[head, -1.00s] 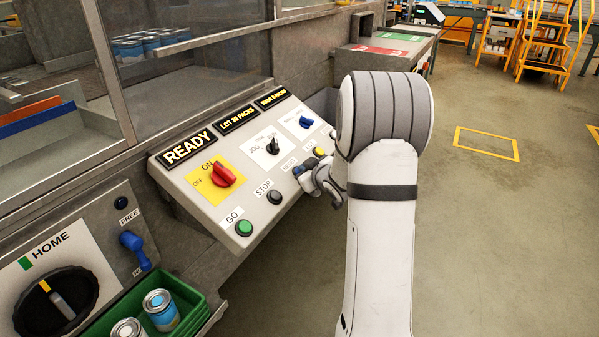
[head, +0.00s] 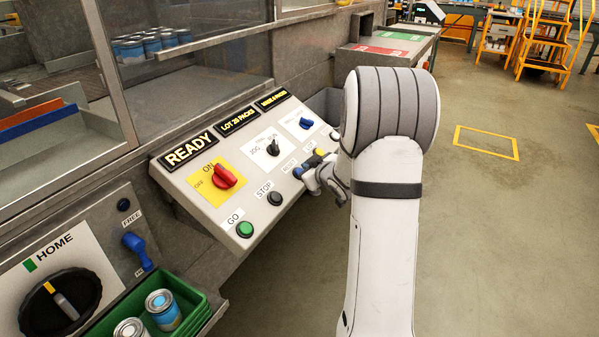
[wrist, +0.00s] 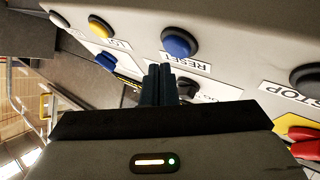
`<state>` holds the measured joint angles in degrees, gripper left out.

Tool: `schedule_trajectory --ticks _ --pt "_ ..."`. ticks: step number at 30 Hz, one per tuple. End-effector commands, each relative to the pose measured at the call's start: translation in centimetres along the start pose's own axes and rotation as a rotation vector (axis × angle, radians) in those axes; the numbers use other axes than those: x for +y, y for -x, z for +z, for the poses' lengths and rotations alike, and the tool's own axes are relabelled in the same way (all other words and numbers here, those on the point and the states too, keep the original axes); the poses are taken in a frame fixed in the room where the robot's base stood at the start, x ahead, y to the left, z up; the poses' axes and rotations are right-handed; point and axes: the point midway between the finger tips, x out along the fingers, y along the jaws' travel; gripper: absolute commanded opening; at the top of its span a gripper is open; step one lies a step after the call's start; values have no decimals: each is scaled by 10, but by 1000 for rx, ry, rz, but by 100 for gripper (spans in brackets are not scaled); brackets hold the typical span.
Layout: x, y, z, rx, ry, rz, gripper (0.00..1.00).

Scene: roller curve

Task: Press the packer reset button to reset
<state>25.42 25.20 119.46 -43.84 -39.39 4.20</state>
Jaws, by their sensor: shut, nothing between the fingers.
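The blue reset button (head: 298,171) is on the sloped control panel (head: 205,199), between the black STOP button (head: 275,198) and a yellow button (head: 320,152). In the wrist view the blue button (wrist: 178,43) is just above and right of my fingertips, with its RESET label (wrist: 186,63) beside it, partly hidden. My gripper (wrist: 160,70) is shut and empty, with the fingertips together. In the head view my gripper (head: 318,180) is at the panel's right edge, close to the blue button. The fingertips look apart from the button; the exact gap is unclear.
The panel also has a green GO button (head: 244,229), a red switch (head: 225,177) and a black selector (head: 273,147). A display reads READY (head: 189,151). A green bin (head: 190,301) with cans is at lower left. The floor on the right is open.

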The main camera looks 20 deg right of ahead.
Motion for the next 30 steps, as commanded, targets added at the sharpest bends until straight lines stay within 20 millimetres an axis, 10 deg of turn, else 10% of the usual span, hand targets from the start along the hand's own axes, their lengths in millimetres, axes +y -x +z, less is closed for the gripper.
schedule_trajectory --ticks 30 --pt "24 33 -24 0 0 0 0"
